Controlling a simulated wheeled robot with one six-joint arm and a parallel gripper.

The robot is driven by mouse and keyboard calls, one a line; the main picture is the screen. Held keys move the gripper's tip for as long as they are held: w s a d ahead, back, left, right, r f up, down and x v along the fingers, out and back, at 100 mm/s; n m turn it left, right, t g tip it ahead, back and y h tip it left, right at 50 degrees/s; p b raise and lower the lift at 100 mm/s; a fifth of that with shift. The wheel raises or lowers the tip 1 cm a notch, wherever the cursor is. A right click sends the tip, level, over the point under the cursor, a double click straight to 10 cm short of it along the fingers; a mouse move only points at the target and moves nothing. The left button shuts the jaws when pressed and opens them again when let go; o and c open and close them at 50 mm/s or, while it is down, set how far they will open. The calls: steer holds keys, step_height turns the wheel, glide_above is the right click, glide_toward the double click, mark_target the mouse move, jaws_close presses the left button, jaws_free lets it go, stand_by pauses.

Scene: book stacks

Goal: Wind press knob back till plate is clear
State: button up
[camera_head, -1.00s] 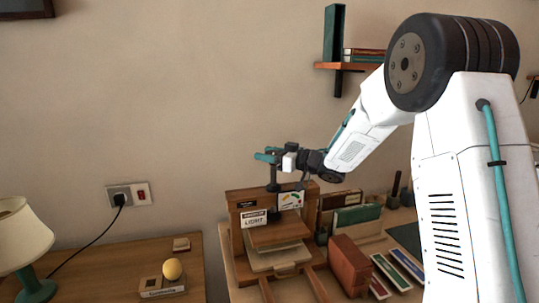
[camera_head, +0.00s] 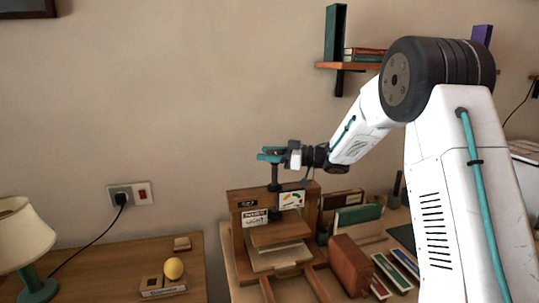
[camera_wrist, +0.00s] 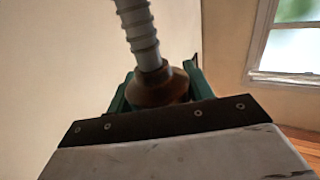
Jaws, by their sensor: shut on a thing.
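The wooden book press (camera_head: 313,215) stands on the desk with a dark upright screw (camera_head: 274,175) rising from its top. Its pressing plate (camera_head: 282,234) hangs above a pale stack (camera_head: 282,258) on the press bed; I cannot tell how wide the gap is. My gripper (camera_head: 270,155) is at the top of the screw, its teal fingers lying about level. In the wrist view the brown knob (camera_wrist: 158,88) sits between the teal fingers of my gripper (camera_wrist: 160,90), which is shut on it. The grey threaded screw (camera_wrist: 142,38) runs out from the knob. The fingers partly hide the knob.
A red-brown block (camera_head: 350,265) and green books (camera_head: 358,217) stand right of the press. A wall shelf (camera_head: 345,66) with books is above. A lamp (camera_head: 22,235) and yellow ball (camera_head: 173,268) are on the left table.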

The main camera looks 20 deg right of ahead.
steer(key=o, duration=0.9)
steer(key=shift+f, duration=0.25)
steer(key=shift+c, duration=0.2)
steer(key=shift+o, duration=0.5)
steer(key=shift+r, duration=0.1)
steer(key=shift+d, duration=0.1)
steer(key=v, duration=0.7)
steer(key=shift+s+d, duration=0.2)
steer(key=shift+d, duration=0.1)
